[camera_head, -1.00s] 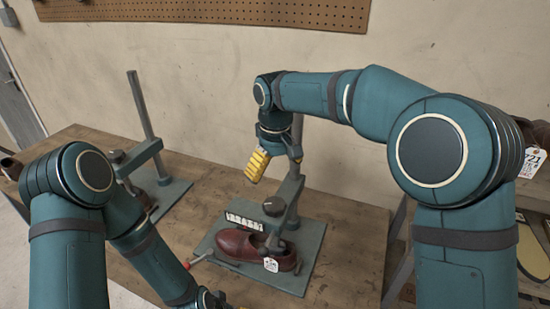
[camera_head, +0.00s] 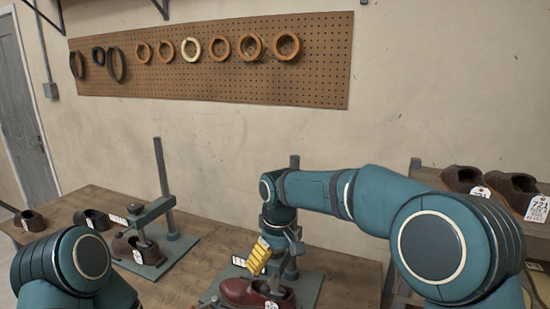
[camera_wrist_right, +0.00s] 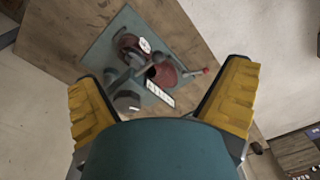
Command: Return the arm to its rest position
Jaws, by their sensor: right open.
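My right gripper (camera_head: 259,256) has yellow finger pads and hangs above the near stitching stand, in front of its post. In the right wrist view its two fingers (camera_wrist_right: 163,100) are spread wide with nothing between them. Below sits a dark red shoe (camera_head: 243,292) on the grey-green base plate (camera_head: 309,288); the shoe also shows in the right wrist view (camera_wrist_right: 162,75), apart from the fingers. My left arm shows at the lower left of the head view, but its gripper is out of the picture.
A second stand (camera_head: 162,190) holds a brown shoe (camera_head: 128,250) on the wooden table (camera_head: 205,270). More shoes lie at the table's left end. Tagged brown shoes (camera_head: 463,179) stand on a rack at right. A pegboard (camera_head: 210,90) with rings hangs on the wall.

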